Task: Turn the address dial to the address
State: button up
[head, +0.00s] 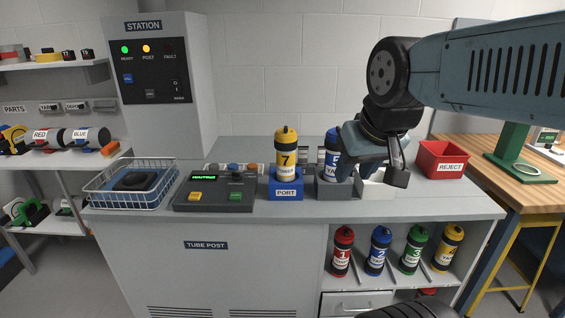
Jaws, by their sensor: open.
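A dark grey control box (215,192) sits on the counter, with a lit green display (204,177), a yellow button (195,197) and a green button (236,197). Small knob-like caps in red, blue and orange show along its back edge; I cannot tell which part is the address dial, and the display text is too small to read surely. A yellow canister marked 7 (286,156) stands upright in the blue PORT holder (286,190). My gripper (374,178) is open, to the right of the box, in front of and partly hiding a blue canister (329,157).
The blue canister stands in a grey holder (333,189). A wire basket (131,188) stands left of the box, and a red REJECT bin (442,160) at right. Several numbered canisters stand on the shelf below. The STATION panel (153,70) shows green and yellow lights.

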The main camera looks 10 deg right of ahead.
aim_at(235, 175)
jog(key=u, duration=0.1)
jog(key=k, duration=1.2)
jog(key=u, duration=0.45)
jog(key=i, duration=2.05)
jog(key=z, duration=0.4)
